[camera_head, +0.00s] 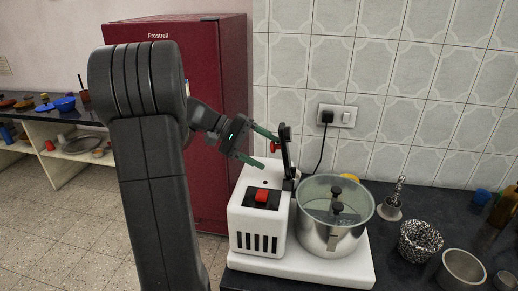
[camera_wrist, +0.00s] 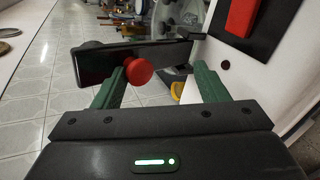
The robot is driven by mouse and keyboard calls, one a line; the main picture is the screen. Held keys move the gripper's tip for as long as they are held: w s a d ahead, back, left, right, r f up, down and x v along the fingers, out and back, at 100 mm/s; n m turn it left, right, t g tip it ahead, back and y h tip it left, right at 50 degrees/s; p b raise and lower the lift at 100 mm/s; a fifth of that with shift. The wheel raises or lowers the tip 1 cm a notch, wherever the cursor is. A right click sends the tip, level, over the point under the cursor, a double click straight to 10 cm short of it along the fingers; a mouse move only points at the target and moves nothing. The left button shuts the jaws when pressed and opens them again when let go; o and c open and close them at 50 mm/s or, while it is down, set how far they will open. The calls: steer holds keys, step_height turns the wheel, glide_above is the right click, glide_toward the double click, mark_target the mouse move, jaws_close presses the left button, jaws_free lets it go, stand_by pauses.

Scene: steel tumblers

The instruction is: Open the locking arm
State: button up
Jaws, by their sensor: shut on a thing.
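The locking arm (camera_head: 286,152) is a dark bar standing nearly upright on the white wet grinder (camera_head: 246,213), beside the steel drum (camera_head: 331,231). Its red knob (camera_head: 274,147) faces my gripper (camera_head: 270,152). In the wrist view the locking arm (camera_wrist: 95,64) lies across the picture, and its red knob (camera_wrist: 138,71) is between the green fingers of my gripper (camera_wrist: 162,70), close to the left finger. The exact contact is partly hidden.
A red switch (camera_head: 262,196) is on top of the grinder housing. A cable runs to the wall socket (camera_head: 337,116) behind. A red fridge (camera_head: 208,60) stands behind my arm. A patterned bowl (camera_head: 419,240) and steel bowl (camera_head: 461,270) are on the dark counter at right.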

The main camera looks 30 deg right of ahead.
steer(key=shift+f, duration=0.5)
steer(key=v, duration=0.9)
steer(key=b+v, duration=0.1)
steer(key=v, duration=0.4)
steer(key=shift+r, duration=0.35)
steer(key=c, duration=0.3)
steer(key=x, duration=0.9)
steer(key=shift+s+d+f+p, duration=0.1)
steer(key=shift+d+f+p, duration=0.1)
steer(key=shift+d+p, duration=0.2)
steer(key=shift+a, duration=0.1)
